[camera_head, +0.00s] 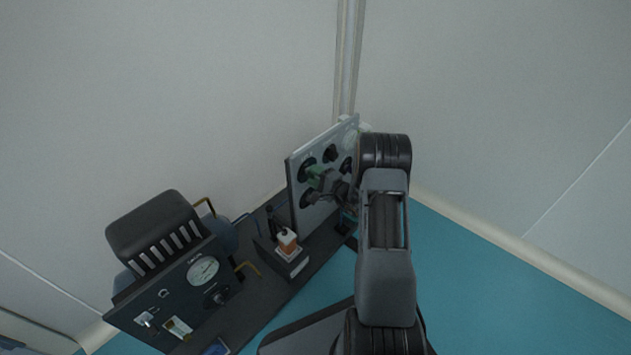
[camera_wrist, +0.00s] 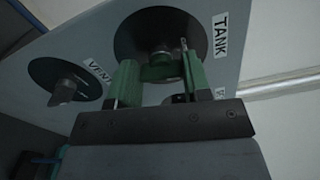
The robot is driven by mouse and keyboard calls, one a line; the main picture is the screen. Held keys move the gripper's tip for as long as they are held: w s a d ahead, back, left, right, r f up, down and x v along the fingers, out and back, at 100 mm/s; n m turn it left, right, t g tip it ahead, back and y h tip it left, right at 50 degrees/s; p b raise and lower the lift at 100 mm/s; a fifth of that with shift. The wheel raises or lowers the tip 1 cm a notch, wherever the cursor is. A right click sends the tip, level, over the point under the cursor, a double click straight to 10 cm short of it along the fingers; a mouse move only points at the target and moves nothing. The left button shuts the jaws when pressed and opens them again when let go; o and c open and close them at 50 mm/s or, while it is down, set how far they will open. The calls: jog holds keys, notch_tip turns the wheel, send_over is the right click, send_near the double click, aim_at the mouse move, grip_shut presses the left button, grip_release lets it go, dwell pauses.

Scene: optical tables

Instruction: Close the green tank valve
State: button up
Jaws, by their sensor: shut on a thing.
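The green tank valve (camera_wrist: 160,70) sits on a round black disc beside the TANK label on a grey upright panel (camera_head: 295,212). In the wrist view my gripper (camera_wrist: 157,66) has one finger on each side of the green handle and is shut on it. The fingers hide part of the handle. In the head view my gripper (camera_head: 322,174) is at the panel's left part, and my arm covers the panel's right side.
A black VENT knob (camera_wrist: 64,90) is left of the tank valve, close to my gripper. On the dark bench (camera_head: 262,313) stand a gauge box (camera_head: 170,296) and a small orange-and-white item (camera_head: 287,241). Walls stand close behind.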

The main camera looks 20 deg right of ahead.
jog(key=shift+d+f+n+b, duration=0.1)
jog(key=shift+f+n+b, duration=0.05)
jog(key=shift+n+b, duration=0.6)
jog(key=shift+n, duration=0.25)
jog(key=o, duration=0.9)
jog(key=p+v, duration=0.4)
jog(key=v, duration=0.9)
jog(key=shift+s, duration=0.35)
